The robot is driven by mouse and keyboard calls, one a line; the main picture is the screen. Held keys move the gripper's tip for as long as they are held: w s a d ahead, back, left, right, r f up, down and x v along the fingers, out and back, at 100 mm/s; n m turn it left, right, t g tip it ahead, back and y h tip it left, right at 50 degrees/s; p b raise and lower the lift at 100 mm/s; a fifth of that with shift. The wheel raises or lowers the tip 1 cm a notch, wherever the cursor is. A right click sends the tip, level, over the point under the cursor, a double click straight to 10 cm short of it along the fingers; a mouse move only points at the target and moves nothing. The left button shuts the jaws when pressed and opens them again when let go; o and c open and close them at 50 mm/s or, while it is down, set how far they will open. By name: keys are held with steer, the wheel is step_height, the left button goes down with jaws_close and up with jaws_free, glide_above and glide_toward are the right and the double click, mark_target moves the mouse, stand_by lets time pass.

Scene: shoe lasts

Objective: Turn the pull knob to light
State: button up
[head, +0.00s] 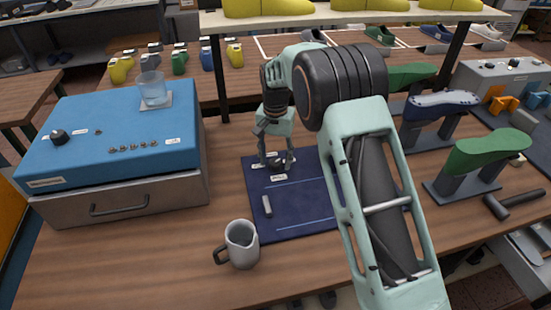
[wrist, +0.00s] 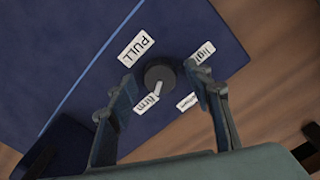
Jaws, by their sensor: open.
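The pull knob (wrist: 160,74) is a dark round knob on the dark blue panel (wrist: 80,60). A PULL label (wrist: 136,48) lies at its upper left in the wrist view. A light label (wrist: 202,55) is at its upper right, a firm label (wrist: 146,103) at its lower left, and a partly covered label (wrist: 187,101) at its lower right. In the head view my gripper (head: 276,161) points down over the panel's far part.
A grey mug (head: 240,245) stands left of the panel's near corner. A blue-topped box (head: 110,125) with a drawer, another knob and a glass (head: 152,88) is at left. Shoe lasts on stands (head: 485,155) and a hammer (head: 510,205) are at right.

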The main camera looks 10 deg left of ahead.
steer(key=c, duration=1.1)
steer(key=shift+c, duration=0.2)
steer(key=shift+n, duration=0.3)
steer(key=n, duration=0.4)
steer(key=shift+n, duration=0.3)
steer(key=n, duration=1.2)
steer(key=shift+n+p, duration=0.3)
steer(key=shift+p, duration=0.05)
steer(key=n, duration=0.5)
steer(key=shift+n+p, duration=0.4)
steer(key=shift+n, duration=0.3)
